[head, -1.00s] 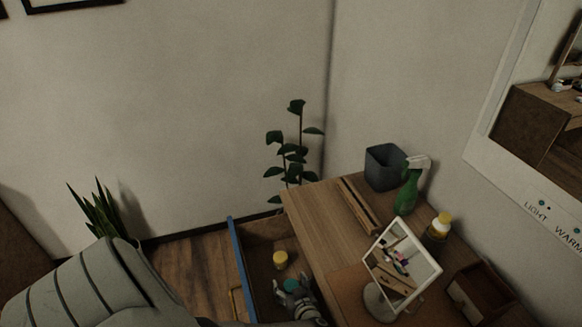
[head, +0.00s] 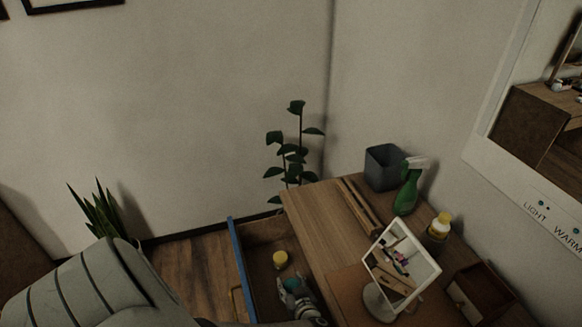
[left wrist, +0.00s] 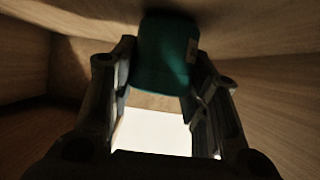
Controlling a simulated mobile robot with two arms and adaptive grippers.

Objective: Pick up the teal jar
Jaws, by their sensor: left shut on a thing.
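The teal jar (left wrist: 165,52) fills the upper middle of the left wrist view, with a small pale label on its right side. My left gripper (head: 290,288) is inside the open drawer (head: 238,270) in the head view. Its two fingers stand on either side of the jar in the left wrist view, and it is shut on the jar. In the head view the gripper hides most of the jar. My right gripper is not in view.
On the desk (head: 318,215) are a tilted mirror (head: 402,268), a green spray bottle (head: 408,190), a yellow-capped bottle (head: 439,228) and a grey bin (head: 383,167). The drawer walls are close by.

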